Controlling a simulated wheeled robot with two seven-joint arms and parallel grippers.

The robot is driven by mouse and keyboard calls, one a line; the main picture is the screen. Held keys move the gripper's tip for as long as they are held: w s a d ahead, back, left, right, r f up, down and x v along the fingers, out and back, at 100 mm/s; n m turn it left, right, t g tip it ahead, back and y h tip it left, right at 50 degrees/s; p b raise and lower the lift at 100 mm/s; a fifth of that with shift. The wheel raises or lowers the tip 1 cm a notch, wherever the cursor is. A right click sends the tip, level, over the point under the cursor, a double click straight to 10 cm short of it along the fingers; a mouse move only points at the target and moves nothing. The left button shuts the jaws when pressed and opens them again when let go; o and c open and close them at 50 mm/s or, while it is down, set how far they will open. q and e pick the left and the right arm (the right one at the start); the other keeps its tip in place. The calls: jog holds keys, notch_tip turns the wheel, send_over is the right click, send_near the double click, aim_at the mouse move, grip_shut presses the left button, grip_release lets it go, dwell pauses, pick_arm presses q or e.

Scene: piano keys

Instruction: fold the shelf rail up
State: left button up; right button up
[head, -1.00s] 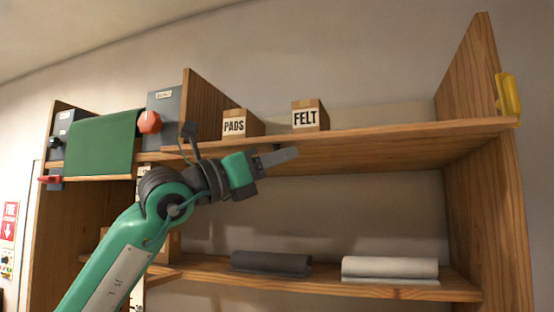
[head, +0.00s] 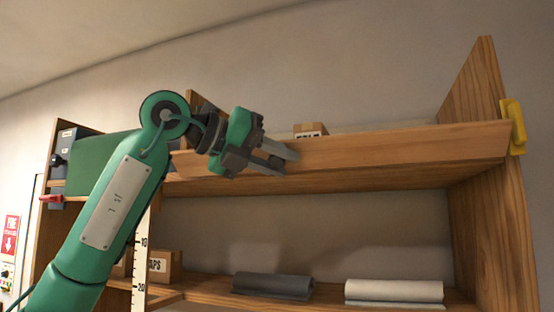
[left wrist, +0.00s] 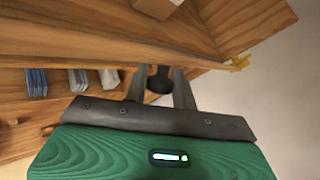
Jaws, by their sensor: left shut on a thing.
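The shelf rail (head: 400,152) is a long wooden board along the front of the top shelf. It stands raised at a slant, its top edge leaning outward, and covers the lower part of the FELT box (head: 311,130). My left gripper (head: 278,157) is at the rail's left part, shut on it; its fingers also show in the left wrist view (left wrist: 158,75) with a small dark part between them, against the rail (left wrist: 100,38). A yellow catch (head: 515,127) is on the right upright, close to the rail's right end. My right gripper is not in view.
The lower shelf holds a dark roll (head: 272,286), a light roll (head: 393,291) and a box marked APS (head: 165,266). A ruler strip (head: 141,260) runs down the divider. The space right of my gripper is clear.

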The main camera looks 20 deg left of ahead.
pick_arm(q)
jog(key=r+n+g, duration=0.1)
jog(key=r+n+g+y, duration=0.1)
jog(key=g, duration=0.1)
jog(key=shift+w+r+p, duration=0.1)
jog(key=shift+w+p, duration=0.25)
jog(key=shift+w+r+n+g+y, duration=0.3)
jog(key=shift+n+g, duration=0.2)
jog(key=shift+g, duration=0.5)
jog(key=shift+w+r+n+g+y, duration=0.25)
jog(key=shift+w+n+g, duration=0.2)
jog(key=shift+g, duration=0.55)
jog(key=shift+r, duration=0.1)
jog(key=o, duration=0.9)
jog(key=shift+w, duration=0.1)
jog(key=shift+o, duration=0.2)
